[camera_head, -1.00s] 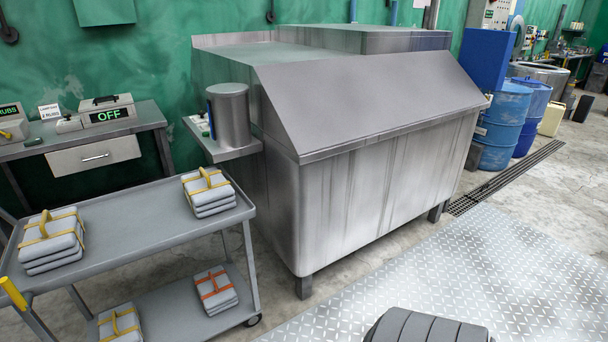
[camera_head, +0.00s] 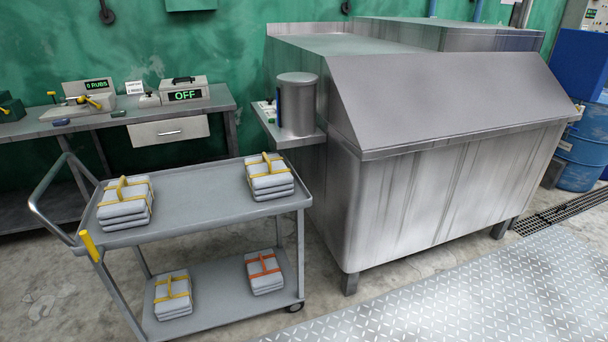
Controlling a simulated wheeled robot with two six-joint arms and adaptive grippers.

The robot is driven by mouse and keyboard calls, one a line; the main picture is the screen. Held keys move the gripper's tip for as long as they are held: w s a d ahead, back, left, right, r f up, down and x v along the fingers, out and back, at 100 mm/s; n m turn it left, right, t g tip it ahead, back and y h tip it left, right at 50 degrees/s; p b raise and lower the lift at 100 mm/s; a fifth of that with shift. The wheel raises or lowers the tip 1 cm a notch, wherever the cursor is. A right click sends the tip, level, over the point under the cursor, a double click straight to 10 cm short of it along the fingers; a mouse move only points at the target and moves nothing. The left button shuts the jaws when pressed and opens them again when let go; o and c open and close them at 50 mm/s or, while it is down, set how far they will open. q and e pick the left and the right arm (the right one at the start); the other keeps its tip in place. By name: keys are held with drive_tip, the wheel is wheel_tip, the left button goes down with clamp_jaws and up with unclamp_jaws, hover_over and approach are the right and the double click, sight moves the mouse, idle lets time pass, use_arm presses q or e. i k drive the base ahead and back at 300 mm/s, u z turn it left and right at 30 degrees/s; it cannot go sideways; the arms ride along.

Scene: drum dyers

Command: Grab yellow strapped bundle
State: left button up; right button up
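Three yellow strapped bundles of folded grey cloth are on a two-shelf grey cart (camera_head: 190,201). One bundle (camera_head: 125,204) is at the left of the top shelf. A second yellow strapped bundle (camera_head: 270,178) is at the right end of the top shelf. A third yellow strapped bundle (camera_head: 173,296) is at the left of the lower shelf. An orange strapped bundle (camera_head: 264,272) lies to its right on the lower shelf. Neither of my grippers shows in this view.
A large steel machine (camera_head: 430,200) stands right of the cart, with a metal canister (camera_head: 297,105) on its side ledge. A workbench (camera_head: 220,103) with an OFF display box is behind the cart. Tread-plate floor (camera_head: 470,300) lies clear at the front right.

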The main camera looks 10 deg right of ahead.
sight(268, 176)
drive_tip(key=z, duration=0.65)
drive_tip(key=i, duration=0.65)
drive_tip(key=z, duration=1)
drive_tip(key=i, duration=2)
drive_tip(key=u, duration=0.9)
